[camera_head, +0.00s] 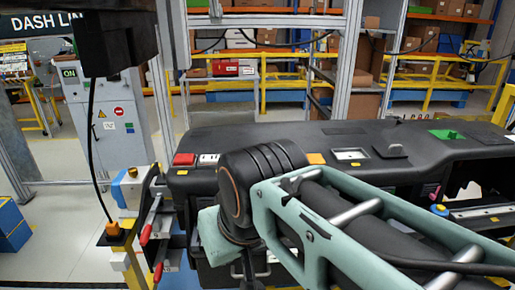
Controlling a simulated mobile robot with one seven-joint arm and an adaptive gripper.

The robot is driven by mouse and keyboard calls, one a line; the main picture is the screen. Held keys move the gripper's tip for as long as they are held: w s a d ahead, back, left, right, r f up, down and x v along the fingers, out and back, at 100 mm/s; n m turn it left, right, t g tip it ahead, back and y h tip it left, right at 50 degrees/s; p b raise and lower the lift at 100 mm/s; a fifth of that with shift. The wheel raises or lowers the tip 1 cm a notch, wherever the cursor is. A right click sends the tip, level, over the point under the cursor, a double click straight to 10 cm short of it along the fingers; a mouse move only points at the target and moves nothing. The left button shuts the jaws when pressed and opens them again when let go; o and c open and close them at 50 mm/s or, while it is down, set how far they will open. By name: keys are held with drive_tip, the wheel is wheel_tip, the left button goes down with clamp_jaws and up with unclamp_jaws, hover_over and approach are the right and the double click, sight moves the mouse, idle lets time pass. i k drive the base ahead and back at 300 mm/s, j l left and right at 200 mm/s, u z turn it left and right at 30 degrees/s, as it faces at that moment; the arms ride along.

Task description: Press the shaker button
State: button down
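A long black dashboard module (335,142) lies across the middle. No part is clearly marked as the shaker button. A small round blue button-like part (439,210) with a yellow base sits at the right, beyond my arm. A red block (185,159) and a white panel (209,159) are at the dashboard's left end. My teal and black arm reaches from the lower right to the front of the dashboard. Its joint hides part of the dashboard, and my gripper's fingertips cannot be made out.
Red-handled clamps (149,222) stand at the dashboard's left end. A grey cabinet (110,120) and a metal post (174,40) stand behind. A black box (105,42) with a hanging cable is at the upper left. Open floor (65,255) shows at the lower left.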

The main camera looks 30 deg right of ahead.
sight(440, 207)
drive_tip(key=l+u, duration=0.25)
drive_tip(key=u, duration=0.15)
drive_tip(key=l+u, duration=0.35)
drive_tip(key=z, duration=0.5)
drive_tip(key=l+z, duration=0.1)
drive_tip(key=z, duration=0.35)
drive_tip(key=i+z, duration=0.1)
drive_tip(key=z, duration=0.9)
drive_tip(key=i+z, duration=0.1)
drive_tip(key=z, duration=0.85)
drive_tip(key=j+z, duration=0.1)
drive_tip(key=z, duration=0.4)
drive_tip(key=i+z, duration=0.1)
drive_tip(key=z, duration=0.35)
drive_tip(key=k+l+u, duration=0.15)
drive_tip(key=k+l, duration=0.3)
drive_tip(key=i+j+z, duration=0.2)
drive_tip(key=i+j, duration=0.25)
drive_tip(key=j, duration=0.15)
